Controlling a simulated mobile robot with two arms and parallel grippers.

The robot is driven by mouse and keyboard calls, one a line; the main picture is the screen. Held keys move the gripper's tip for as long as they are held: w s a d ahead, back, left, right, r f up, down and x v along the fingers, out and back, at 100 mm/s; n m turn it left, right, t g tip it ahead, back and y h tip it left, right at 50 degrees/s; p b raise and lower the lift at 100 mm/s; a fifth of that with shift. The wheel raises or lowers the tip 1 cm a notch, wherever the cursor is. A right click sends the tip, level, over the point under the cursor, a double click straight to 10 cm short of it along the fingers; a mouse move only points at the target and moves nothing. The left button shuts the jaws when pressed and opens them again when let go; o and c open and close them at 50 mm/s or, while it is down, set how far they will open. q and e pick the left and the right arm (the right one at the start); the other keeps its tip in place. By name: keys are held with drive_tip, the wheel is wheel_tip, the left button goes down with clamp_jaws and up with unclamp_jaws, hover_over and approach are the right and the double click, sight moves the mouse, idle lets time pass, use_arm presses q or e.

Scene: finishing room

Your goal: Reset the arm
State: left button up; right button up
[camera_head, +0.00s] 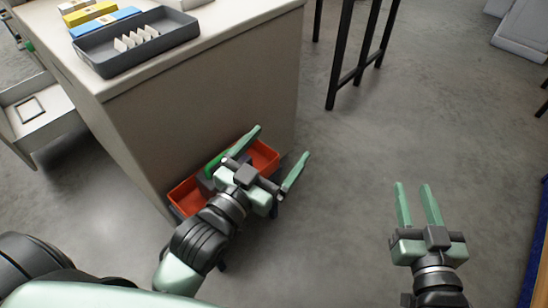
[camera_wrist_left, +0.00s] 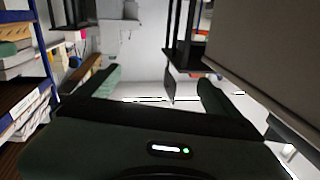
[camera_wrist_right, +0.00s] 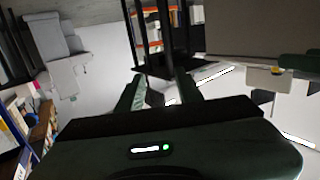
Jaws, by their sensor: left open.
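My left gripper (camera_head: 281,142) is wide open with nothing between its fingers. In the head view it hangs over a red-orange bin (camera_head: 264,157) beside the cabinet and hides much of it. Its spread fingers also show in the left wrist view (camera_wrist_left: 158,88). My right gripper (camera_head: 413,187) is over bare floor to the right, its fingers pointing away from me. The fingers are nearly parallel with a narrower gap and nothing between them. They also show in the right wrist view (camera_wrist_right: 160,92).
A beige cabinet (camera_head: 205,100) stands left of centre with a grey tray (camera_head: 103,66) on top holding white pieces. A drawer (camera_head: 35,115) stands open at its left. A black-legged stand (camera_head: 346,60) is at the back. Floor (camera_head: 350,150) between the grippers is clear.

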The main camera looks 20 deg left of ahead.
use_arm(q)
drive_tip(key=shift+s+f+n+g, duration=0.25)
drive_tip(key=shift+s+f, duration=0.05)
drive_tip(key=shift+f, duration=0.2)
drive_tip(key=shift+s+f+n+g, duration=0.25)
drive_tip(key=shift+f, duration=0.25)
